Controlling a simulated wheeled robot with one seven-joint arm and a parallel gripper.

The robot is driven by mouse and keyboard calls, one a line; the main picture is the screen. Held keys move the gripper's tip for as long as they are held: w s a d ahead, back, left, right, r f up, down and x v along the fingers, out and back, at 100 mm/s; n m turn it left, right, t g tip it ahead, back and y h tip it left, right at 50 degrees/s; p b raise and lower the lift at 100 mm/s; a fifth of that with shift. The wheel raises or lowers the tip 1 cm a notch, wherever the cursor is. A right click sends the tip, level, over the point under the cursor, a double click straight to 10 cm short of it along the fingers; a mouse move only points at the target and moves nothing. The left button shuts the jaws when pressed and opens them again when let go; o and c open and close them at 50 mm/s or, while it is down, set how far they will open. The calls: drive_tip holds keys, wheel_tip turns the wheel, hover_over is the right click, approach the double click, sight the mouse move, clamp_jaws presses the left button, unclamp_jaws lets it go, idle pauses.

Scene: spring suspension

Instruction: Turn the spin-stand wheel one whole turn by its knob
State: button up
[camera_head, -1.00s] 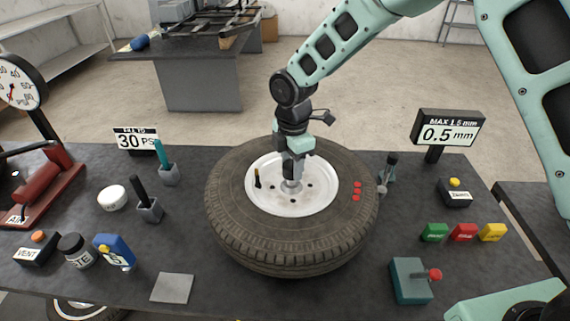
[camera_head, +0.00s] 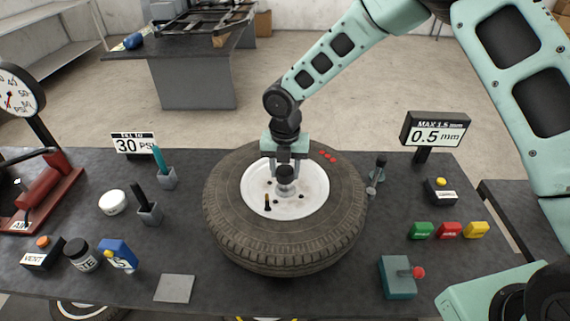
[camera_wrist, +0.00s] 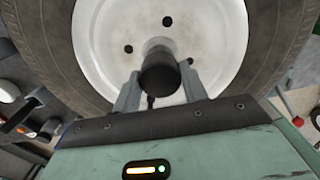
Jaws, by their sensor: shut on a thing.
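The wheel, a black tyre (camera_head: 230,220) on a white rim (camera_head: 312,195), lies flat on the spin stand on the dark bench. In the head view my gripper (camera_head: 286,180) points down at the middle of the rim. In the wrist view the knob (camera_wrist: 159,74) shows as a dark cylinder between the fingers. A dark valve stem (camera_head: 267,203) stands at the rim's near left.
A small grey stand with a dark top (camera_head: 376,175) is close to the tyre's right side. A 0.5 mm display (camera_head: 436,134) stands behind it. A teal box with a red knob (camera_head: 398,278) is at front right.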

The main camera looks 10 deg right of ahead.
drive_tip(key=n+p, duration=0.2)
drive_tip(key=n, duration=0.3)
drive_tip(key=shift+r+n, duration=0.15)
drive_tip(key=shift+n, duration=0.15)
drive_tip(key=n+p, duration=0.2)
drive_tip(key=n, duration=0.2)
drive_tip(key=shift+n, duration=0.4)
drive_tip(key=o, duration=1.4)
wheel_tip(320, 180, up, 17)
drive_tip(key=b, duration=0.4)
drive_tip(key=shift+r, duration=0.1)
